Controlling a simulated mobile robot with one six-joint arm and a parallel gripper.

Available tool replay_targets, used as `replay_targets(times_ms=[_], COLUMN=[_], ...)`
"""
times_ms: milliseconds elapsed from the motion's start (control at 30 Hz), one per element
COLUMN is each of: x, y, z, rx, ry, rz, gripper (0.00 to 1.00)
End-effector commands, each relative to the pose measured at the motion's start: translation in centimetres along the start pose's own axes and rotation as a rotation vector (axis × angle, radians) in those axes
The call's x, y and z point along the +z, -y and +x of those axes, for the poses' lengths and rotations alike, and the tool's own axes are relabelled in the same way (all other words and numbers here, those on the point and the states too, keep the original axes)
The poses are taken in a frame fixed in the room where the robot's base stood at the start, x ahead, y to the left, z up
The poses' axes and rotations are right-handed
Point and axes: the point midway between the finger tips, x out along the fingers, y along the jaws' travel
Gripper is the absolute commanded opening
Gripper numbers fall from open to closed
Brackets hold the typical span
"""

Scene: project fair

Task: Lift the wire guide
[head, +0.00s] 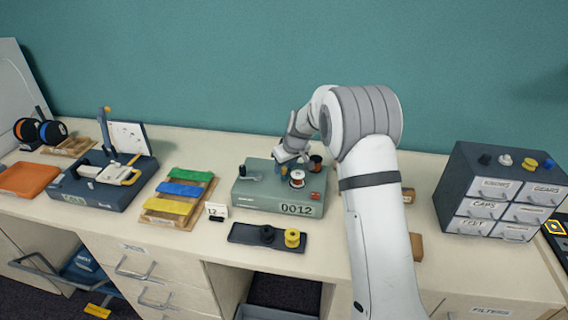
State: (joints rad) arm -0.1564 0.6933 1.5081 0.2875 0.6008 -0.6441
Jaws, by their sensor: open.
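A grey-green box machine (262,200) marked 0012 stands on the counter in the head view. On its top are a white-topped spool with copper-coloured winding (297,178), a dark spool (316,163) and a small grey metal part (250,175) at the left. My gripper (284,166) is open just above the back middle of the machine top. A small blue part shows by the fingers; I cannot tell whether it is the wire guide or part of my gripper. No wire guide can be made out for sure, and my wrist hides some of the machine top.
A dark tray (240,235) with a black and a yellow spool lies in front of the machine. A wooden rack (160,214) with green, blue and yellow pieces is left. A dark drawer cabinet (460,180) stands right.

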Motion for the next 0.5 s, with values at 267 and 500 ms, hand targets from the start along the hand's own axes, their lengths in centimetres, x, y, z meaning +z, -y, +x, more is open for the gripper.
replay_targets(times_ms=[267,500], x=[-0.03,-0.03], y=[0.05,0.08], z=[0.26,0.24], rx=[0.000,0.000], ry=[-0.001,-0.001], rz=[0.000,-0.001], gripper=[0.41,0.23])
